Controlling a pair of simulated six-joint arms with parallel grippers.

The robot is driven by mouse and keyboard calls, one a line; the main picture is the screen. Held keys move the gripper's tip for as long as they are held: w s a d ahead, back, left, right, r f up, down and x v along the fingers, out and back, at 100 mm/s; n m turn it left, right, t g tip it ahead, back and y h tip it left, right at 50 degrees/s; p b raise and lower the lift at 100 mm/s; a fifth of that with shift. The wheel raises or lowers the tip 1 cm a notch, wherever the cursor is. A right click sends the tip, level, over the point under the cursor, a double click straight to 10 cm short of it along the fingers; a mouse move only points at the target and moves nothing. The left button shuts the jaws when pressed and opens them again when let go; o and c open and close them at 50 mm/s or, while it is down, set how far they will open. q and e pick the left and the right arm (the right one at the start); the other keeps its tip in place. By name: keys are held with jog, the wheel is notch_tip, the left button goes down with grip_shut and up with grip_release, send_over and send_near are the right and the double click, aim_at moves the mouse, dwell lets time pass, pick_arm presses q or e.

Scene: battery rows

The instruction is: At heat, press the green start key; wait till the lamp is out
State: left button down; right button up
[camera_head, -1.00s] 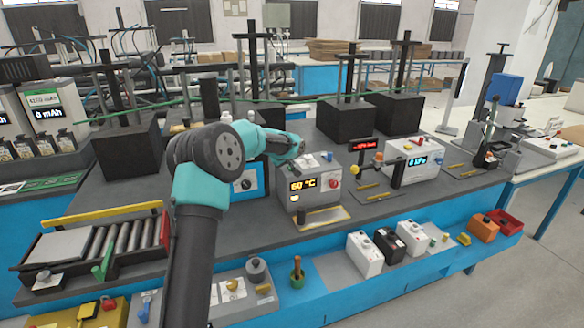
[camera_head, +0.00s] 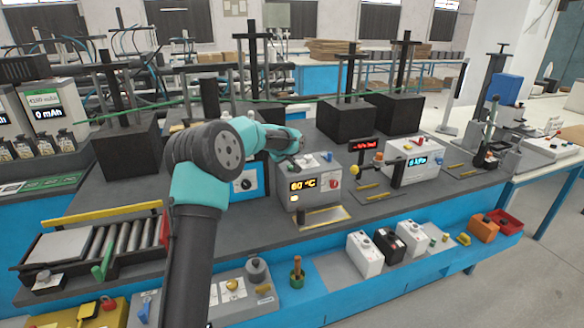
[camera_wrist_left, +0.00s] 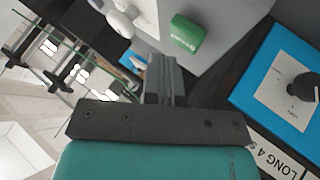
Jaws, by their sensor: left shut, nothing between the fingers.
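A light grey heating unit (camera_head: 309,205) with a lit "°C" display (camera_head: 303,184) stands mid-table in the head view. A small yellowish light (camera_head: 294,198) shows under the display; I cannot tell for certain that it is the lamp. The green key (camera_wrist_left: 187,35), with pale lettering, is in the wrist view, on a grey surface. My left gripper (camera_wrist_left: 165,70) is shut and empty, its tips to the left of and below the key in that picture; contact does not show. In the head view my left gripper (camera_head: 300,161) is over the unit's back left. My right gripper is not in view.
A blue panel with a black knob (camera_head: 246,184) stands left of the unit. A red knob (camera_head: 335,184) is on the unit's right. Stands with a red display (camera_head: 364,145) and a grey meter box (camera_head: 414,160) are further right.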

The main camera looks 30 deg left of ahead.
aim_at(290, 166)
pick_arm(q)
jog(key=shift+r, duration=0.15)
jog(key=shift+r, duration=2.35)
